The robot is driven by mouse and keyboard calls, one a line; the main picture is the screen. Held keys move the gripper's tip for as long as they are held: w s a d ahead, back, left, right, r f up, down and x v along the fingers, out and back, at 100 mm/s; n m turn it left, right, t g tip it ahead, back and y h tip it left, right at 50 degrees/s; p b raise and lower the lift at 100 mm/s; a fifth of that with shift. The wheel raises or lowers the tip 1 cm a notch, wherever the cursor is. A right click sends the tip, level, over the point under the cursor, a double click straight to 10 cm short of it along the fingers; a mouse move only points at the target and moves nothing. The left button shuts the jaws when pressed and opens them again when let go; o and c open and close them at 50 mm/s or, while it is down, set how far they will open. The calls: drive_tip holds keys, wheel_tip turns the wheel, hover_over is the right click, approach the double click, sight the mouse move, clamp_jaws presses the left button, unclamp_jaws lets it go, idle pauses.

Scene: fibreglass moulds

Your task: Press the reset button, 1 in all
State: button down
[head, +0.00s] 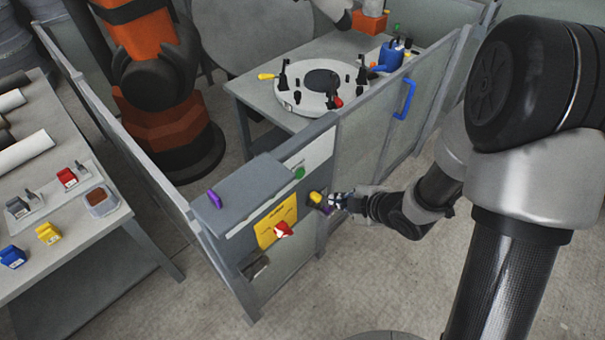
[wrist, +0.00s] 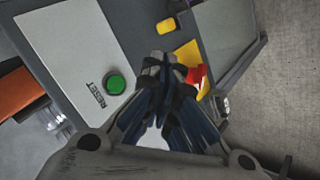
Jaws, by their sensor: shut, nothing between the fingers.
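The reset button is a round green button (wrist: 115,84) on a pale panel in the wrist view, with a dark label (wrist: 96,95) beside it that seems to read RESET. In the head view, a green button (head: 299,173) shows on the upper front of the grey control box (head: 245,190). My gripper (head: 331,201) is in front of the box, to the right of and below the green button. In the wrist view my gripper (wrist: 160,66) is shut and empty, its tips to the right of the green button. The button is fully visible and apart from the fingers.
A yellow knob (head: 316,197) is close by my fingertips; contact cannot be told. A red handle (head: 282,230) sits on a yellow plate (head: 270,222). Fence panels (head: 360,125) flank the box. A table (head: 70,190) with small coloured items is at left. Open floor is at lower right.

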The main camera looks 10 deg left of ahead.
drive_tip(key=w+a, duration=0.5)
drive_tip(key=a, duration=0.1)
drive_tip(key=shift+w+a, duration=0.15)
drive_tip(key=shift+a, duration=0.25)
idle(1.2)
drive_tip(key=shift+w+a, duration=0.25)
drive_tip(key=shift+a, duration=0.1)
drive_tip(key=shift+w+a, duration=0.25)
drive_tip(key=shift+a, duration=0.05)
idle(0.7)
idle(0.4)
drive_tip(key=shift+s+d, duration=0.55)
drive_tip(key=shift+d, duration=0.1)
drive_tip(key=s+d, duration=0.1)
drive_tip(key=d, duration=0.1)
drive_tip(key=s+d, duration=0.2)
drive_tip(key=shift+b, duration=0.35)
